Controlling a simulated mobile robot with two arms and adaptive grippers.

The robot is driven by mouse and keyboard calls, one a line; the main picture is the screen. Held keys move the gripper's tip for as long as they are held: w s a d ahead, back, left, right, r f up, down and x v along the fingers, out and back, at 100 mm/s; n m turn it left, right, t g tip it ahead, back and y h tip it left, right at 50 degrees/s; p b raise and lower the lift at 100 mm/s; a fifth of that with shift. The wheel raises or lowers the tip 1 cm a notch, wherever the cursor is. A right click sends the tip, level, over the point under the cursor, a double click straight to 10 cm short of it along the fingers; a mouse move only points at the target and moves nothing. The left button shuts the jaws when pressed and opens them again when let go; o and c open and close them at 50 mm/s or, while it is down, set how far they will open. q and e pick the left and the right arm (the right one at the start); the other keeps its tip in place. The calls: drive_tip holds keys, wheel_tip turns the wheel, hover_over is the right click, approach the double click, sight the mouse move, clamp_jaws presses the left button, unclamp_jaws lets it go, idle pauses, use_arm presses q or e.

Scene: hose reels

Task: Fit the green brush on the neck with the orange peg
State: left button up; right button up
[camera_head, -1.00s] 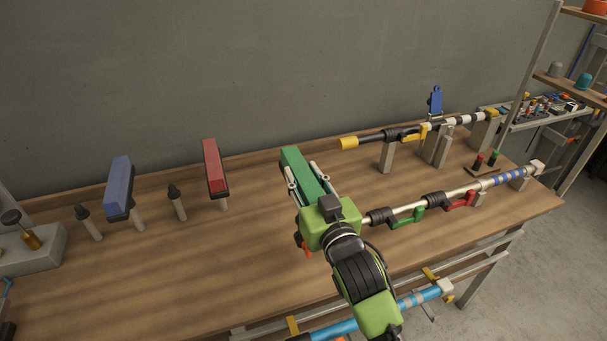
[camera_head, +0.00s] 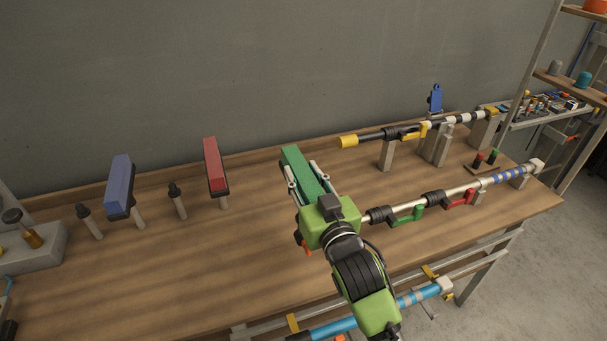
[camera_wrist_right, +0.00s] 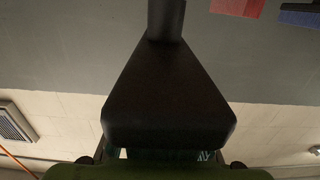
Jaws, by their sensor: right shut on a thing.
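My right gripper (camera_head: 308,183) is shut on the long green brush (camera_head: 298,166), its fingers along both sides of it. The brush points up and away from the gripper, above the near part of the bench. A small orange piece (camera_head: 305,249) shows just below the gripper. It may be the orange peg; the neck around it is hidden behind my gripper, and I cannot tell whether the brush touches it. My left gripper is not in view.
A red brush (camera_head: 213,165) and a blue brush (camera_head: 119,185) stand on posts at the left. A pole with green and red handles (camera_head: 406,217) runs right from beside my gripper. A yellow-tipped pole (camera_head: 347,142) lies behind it on grey supports. The bench's front middle is clear.

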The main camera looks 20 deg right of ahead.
drive_tip(key=shift+r, duration=0.15)
drive_tip(key=shift+f+b, duration=1.3)
drive_tip(key=shift+f, duration=1.15)
drive_tip(key=o, duration=1.4)
drive_tip(key=s, duration=1.2)
drive_tip(key=shift+d, duration=0.2)
